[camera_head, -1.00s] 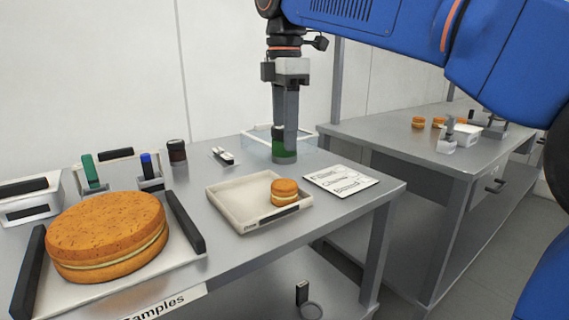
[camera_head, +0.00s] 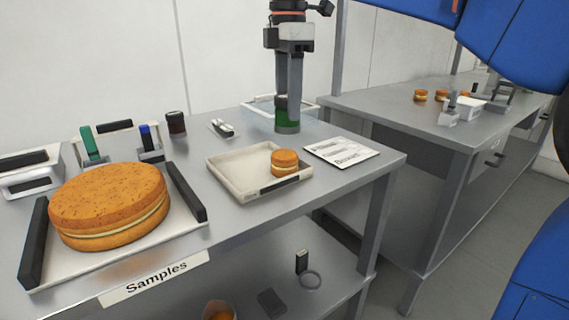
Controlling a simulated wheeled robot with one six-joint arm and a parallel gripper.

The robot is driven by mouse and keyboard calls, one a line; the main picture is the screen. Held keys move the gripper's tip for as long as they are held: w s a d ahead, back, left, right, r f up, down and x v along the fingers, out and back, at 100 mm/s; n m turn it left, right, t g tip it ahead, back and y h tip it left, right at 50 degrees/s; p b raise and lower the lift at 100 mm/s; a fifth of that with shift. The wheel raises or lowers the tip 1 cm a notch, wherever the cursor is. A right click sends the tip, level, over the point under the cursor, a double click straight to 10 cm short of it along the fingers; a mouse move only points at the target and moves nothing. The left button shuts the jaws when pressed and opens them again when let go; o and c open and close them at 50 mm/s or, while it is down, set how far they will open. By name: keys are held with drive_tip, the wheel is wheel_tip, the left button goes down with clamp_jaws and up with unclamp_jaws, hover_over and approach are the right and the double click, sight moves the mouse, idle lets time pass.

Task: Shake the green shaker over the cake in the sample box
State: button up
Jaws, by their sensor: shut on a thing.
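My gripper (camera_head: 289,92) points down at the back of the samples table, shut on the green shaker (camera_head: 287,119). The shaker is upright with a grey lower end; its upper part is hidden between the fingers. I cannot tell whether it touches the table or hangs just above it. A large round cake (camera_head: 108,200) with a pale filling layer sits on a white tray with black handles (camera_head: 190,222) at the left. A small filled cake (camera_head: 284,162) sits in the right part of a shallow beige box (camera_head: 232,185), in front of the shaker and apart from it.
A dark jar (camera_head: 176,123), a small clip-like item (camera_head: 222,127) and stands with a green (camera_head: 90,141) and a blue marker (camera_head: 147,137) line the back. A clear bin (camera_head: 258,106) is behind the gripper. A printed card (camera_head: 341,151) lies right of the box.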

drive_tip(key=shift+a, duration=0.8)
drive_tip(key=shift+d, duration=0.95)
idle(0.8)
drive_tip(key=shift+r, duration=2.45)
